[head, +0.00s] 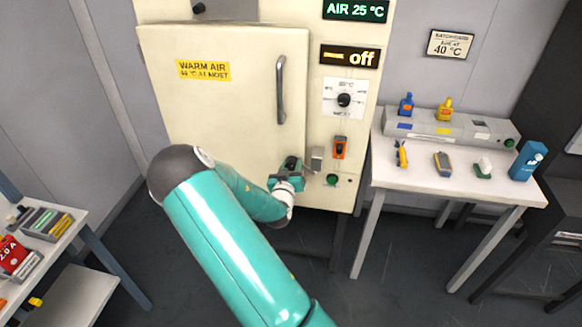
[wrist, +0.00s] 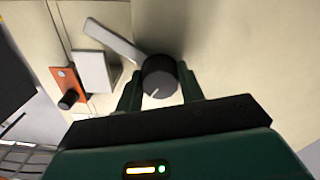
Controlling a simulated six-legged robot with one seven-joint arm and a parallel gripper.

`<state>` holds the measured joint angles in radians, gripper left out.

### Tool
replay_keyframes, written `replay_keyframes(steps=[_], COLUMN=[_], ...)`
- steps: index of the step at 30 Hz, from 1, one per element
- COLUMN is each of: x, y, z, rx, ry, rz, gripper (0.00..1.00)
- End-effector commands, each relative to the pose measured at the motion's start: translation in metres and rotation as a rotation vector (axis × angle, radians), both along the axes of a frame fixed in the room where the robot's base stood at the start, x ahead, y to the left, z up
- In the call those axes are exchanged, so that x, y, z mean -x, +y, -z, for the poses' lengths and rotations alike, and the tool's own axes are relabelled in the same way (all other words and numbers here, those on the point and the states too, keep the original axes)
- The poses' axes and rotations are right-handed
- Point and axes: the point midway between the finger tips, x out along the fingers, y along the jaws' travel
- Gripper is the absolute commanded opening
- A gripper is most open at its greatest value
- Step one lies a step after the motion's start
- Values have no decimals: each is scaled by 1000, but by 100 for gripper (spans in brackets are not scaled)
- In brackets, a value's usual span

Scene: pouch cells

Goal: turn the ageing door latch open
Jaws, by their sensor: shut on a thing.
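The ageing door (head: 225,90) is a cream cabinet door with a yellow "WARM AIR" label, and it looks closed. The latch (wrist: 159,76) has a round black knob with a white mark and a flat grey bar. In the wrist view the bar slants to the upper left, and its end lies beside the grey block (wrist: 92,72) rather than over it. My gripper (wrist: 160,90) is shut on the knob, one finger on each side. In the head view my gripper (head: 288,178) is at the door's lower right edge and partly hides the latch.
A vertical handle (head: 281,90) is on the door above my gripper. The panel to the right has a dial (head: 344,100), an orange switch (head: 340,148) and a green button (head: 332,180). A bench (head: 440,180) with bottles stands at the right, a low table (head: 70,240) at the left.

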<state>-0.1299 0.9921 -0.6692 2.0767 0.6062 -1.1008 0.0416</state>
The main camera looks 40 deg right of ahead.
Motion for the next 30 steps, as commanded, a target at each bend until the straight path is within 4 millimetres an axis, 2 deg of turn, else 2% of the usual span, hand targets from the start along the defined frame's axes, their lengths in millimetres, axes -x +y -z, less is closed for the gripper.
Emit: replay_keyframes(steps=[30], x=[1], y=[0], z=[2], rx=[-569], ry=[-729], rz=[3], gripper=[0])
